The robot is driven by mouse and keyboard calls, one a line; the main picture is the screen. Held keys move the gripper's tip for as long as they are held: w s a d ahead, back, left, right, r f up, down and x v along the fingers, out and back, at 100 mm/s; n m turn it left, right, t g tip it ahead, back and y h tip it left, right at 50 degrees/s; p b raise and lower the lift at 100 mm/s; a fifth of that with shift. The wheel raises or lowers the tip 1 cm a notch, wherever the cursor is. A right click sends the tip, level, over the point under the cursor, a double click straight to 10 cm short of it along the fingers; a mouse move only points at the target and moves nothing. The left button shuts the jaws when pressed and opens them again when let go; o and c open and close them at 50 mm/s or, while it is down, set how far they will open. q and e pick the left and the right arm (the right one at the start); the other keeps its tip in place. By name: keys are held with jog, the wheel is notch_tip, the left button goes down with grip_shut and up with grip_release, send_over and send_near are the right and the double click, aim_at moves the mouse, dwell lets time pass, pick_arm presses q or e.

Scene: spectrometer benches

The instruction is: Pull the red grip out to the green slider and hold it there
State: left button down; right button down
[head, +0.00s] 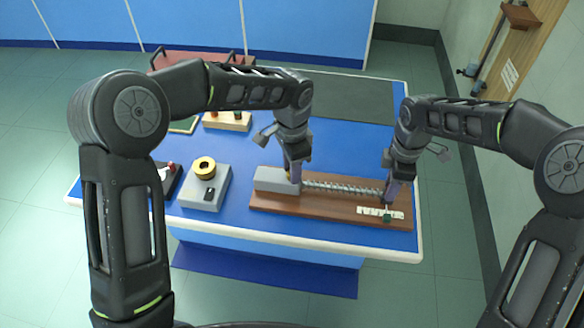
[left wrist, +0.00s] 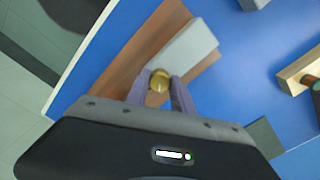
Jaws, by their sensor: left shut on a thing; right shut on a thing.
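A wooden board (head: 330,207) carries a grey block (head: 270,180) at its left and a stretched coil spring (head: 340,187) running right from it. My left gripper (head: 294,178) is at the block's right end; in the left wrist view its fingers are shut on a round brass knob (left wrist: 160,78). My right gripper (head: 389,196) is shut at the spring's right end, where the red grip is hidden between its fingers. The green slider (head: 387,217) sits on a white scale (head: 367,211) at the board's front, just below my right fingertips; whether they line up exactly I cannot tell.
The blue bench (head: 240,240) has a grey box with a brass ring (head: 204,168) left of the board. A wooden block with pegs (head: 228,122) and a dark mat (head: 350,95) lie behind. The bench's right edge is close to my right gripper.

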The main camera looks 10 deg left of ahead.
pick_arm(q)
jog(key=shift+a+m, duration=0.1)
jog(key=shift+m, duration=0.2)
jog(key=c, duration=1.1)
grip_release()
jog(key=shift+r, duration=0.1)
notch_tip(320, 180, up, 12)
